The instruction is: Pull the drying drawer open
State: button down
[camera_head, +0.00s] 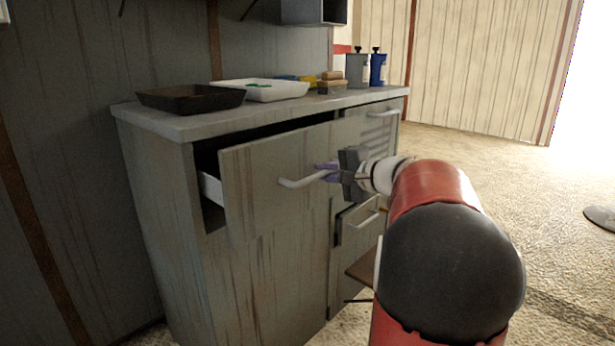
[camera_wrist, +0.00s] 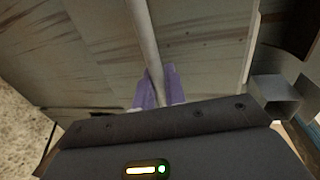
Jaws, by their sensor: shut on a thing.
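The drying drawer (camera_head: 262,172) is a wide grey wooden drawer at the top left of the cabinet. It stands partly open, with a dark gap above it and its pale side wall showing at the left. Its white bar handle (camera_head: 297,183) runs across the front and also shows in the wrist view (camera_wrist: 144,35). My gripper (camera_head: 327,172) is at the right part of the handle. Its purple fingers (camera_wrist: 156,90) are shut around the bar in the wrist view. The drawer's inside is mostly hidden.
The cabinet top (camera_head: 200,122) bears a black tray (camera_head: 190,98), a white tray (camera_head: 258,91), a brush-like block (camera_head: 331,86), a grey bottle (camera_head: 357,70) and a blue bottle (camera_head: 378,69). A smaller drawer (camera_head: 357,222) below right is ajar. Open floor lies at the right.

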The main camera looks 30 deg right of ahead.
jog(key=f+b+v, duration=0.3)
jog(key=v, duration=1.2)
jog(key=shift+s+d, duration=0.2)
jog(key=shift+s, duration=0.5)
jog(key=shift+f, duration=0.15)
jog(key=c, duration=1.5)
grip_release()
jog(key=shift+c, duration=0.2)
jog(key=v, duration=0.7)
jog(key=shift+s+p, duration=0.3)
jog(key=shift+s, duration=0.05)
jog(key=shift+d, duration=0.1)
